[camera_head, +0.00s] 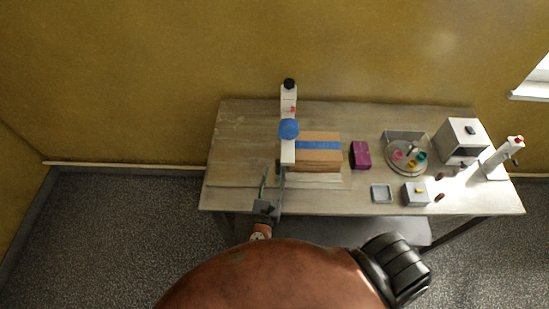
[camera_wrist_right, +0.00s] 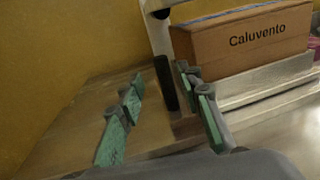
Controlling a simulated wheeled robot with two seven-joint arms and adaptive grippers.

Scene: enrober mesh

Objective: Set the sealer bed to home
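The sealer has a white arm (camera_head: 288,101) with a black knob on its far end and a blue disc (camera_head: 289,130) on top. A brown carton (camera_head: 322,160) with blue tape lies beside the arm; in the wrist view the carton (camera_wrist_right: 250,45) reads "Caluvento". The pale metal sealer bed (camera_wrist_right: 262,88) runs under the carton. My right gripper (camera_head: 272,175) is at the near end of the sealer, fingers apart. In the wrist view a black upright piece (camera_wrist_right: 166,83) appears between the fingertips (camera_wrist_right: 162,74); contact cannot be told. My left gripper is out of view.
The table's left end is clear.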

